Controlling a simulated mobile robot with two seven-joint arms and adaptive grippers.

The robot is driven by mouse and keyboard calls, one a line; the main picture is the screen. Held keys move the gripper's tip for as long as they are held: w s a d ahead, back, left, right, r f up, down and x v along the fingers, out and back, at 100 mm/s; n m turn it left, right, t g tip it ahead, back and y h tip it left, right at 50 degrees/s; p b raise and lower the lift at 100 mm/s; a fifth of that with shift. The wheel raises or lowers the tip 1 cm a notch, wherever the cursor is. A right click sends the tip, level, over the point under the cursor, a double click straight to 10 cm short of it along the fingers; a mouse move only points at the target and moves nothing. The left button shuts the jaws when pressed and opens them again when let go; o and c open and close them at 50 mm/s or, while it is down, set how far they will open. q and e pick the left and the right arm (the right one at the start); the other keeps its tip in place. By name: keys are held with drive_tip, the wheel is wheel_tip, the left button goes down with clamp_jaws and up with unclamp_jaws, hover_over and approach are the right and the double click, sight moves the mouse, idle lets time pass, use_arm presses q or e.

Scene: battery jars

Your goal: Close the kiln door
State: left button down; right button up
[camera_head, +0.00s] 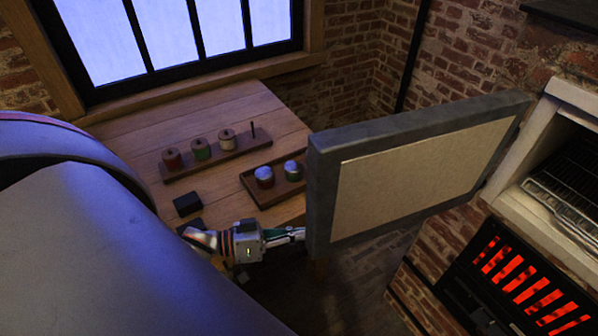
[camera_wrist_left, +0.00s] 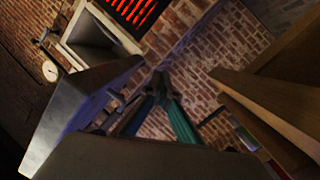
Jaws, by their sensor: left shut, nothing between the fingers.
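The kiln door (camera_head: 425,175) is a thick grey slab with a beige inner panel. It stands wide open, swung out from the kiln (camera_head: 545,215) at the right. In the left wrist view the door (camera_wrist_left: 75,110) lies left of the fingers, and the kiln's opening (camera_wrist_left: 95,42) shows beyond it. My left gripper (camera_head: 298,235) is shut and empty at the door's free edge, on the table side. Its tips look hidden behind that edge in the head view, and I cannot tell whether they touch. The shut fingers (camera_wrist_left: 163,84) show in the wrist view. My right gripper is not in view.
A wooden table (camera_head: 130,135) stands left of the door. It holds a rack (camera_head: 215,155) with several spools or jars and a tray (camera_head: 248,180) with two jars. Wire shelves (camera_head: 570,180) sit inside the kiln, above glowing red vents (camera_head: 515,275).

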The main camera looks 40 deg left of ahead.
sight(307, 181)
use_arm(q)
drive_tip(key=s+a+r+n+g+h, duration=0.15)
drive_tip(key=a+r+g+h, duration=0.35)
drive_tip(key=r, duration=0.6)
drive_tip(key=s+a+r+n+g+h, duration=0.1)
drive_tip(key=a+r+n+g, duration=0.4)
drive_tip(key=r, duration=0.6)
drive_tip(key=shift+m+t, duration=0.6)
drive_tip(key=shift+m, duration=0.25)
drive_tip(key=d+b, duration=0.1)
drive_tip(key=d, duration=0.3)
drive_tip(key=d+b, duration=0.1)
drive_tip(key=d, duration=0.3)
drive_tip(key=d+b, duration=0.1)
drive_tip(key=d, duration=0.3)
drive_tip(key=shift+s+r, duration=0.15)
drive_tip(key=shift+r, duration=0.1)
